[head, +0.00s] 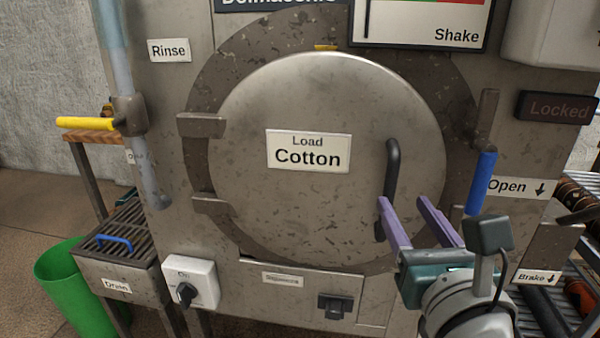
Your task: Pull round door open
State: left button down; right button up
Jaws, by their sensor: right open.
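The round door (290,210) is a grey metal disc on the front of the machine, with a "Load Cotton" label (308,150). It looks shut, with hinges on its left side (205,125). A black vertical handle (392,168) stands out near its right edge. My right gripper (402,203) is open, with its two purple fingers pointing up at the lower part of the handle. The left finger overlaps the handle in the picture; I cannot tell whether it touches. My left gripper is not in view.
A blue-handled lever (481,183) beside the "Open" label (516,188) is right of the door, close to my right gripper. A "Locked" sign (556,108) is above it. A yellow handle (86,123), a drain box (118,270) and a green bin (75,290) are at left.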

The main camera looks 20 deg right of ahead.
aim_at(393, 186)
jog(key=x, duration=0.7)
jog(key=shift+w, duration=0.2)
grip_shut()
dwell(1.1)
